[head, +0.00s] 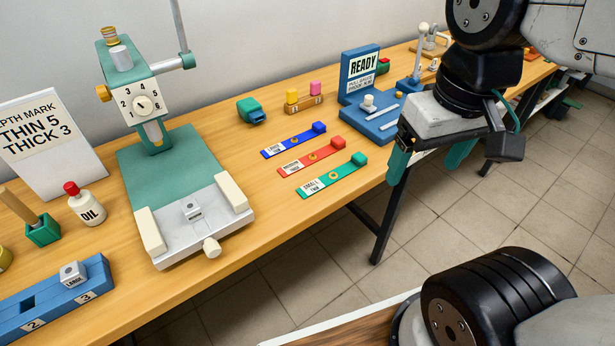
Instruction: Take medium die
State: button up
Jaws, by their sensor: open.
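My gripper (430,158) has teal fingers spread apart, with nothing visible between them. It hangs at the right, by the table's front edge and in front of the blue READY stand. Slot 2 of that rack looks empty. No die can be read as medium. A red strip (311,158) seems to be labelled medium.
The press (165,150) with its dial stands at the left. A blue strip (293,141) and a green strip (331,176) lie mid-table. The READY stand (360,72) is behind my gripper. An oil bottle (85,205) and depth sign (45,135) stand at left.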

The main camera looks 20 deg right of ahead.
aim_at(193, 213)
jog(key=z, duration=2.55)
jog(key=k, duration=0.4)
jog(key=u, duration=2.6)
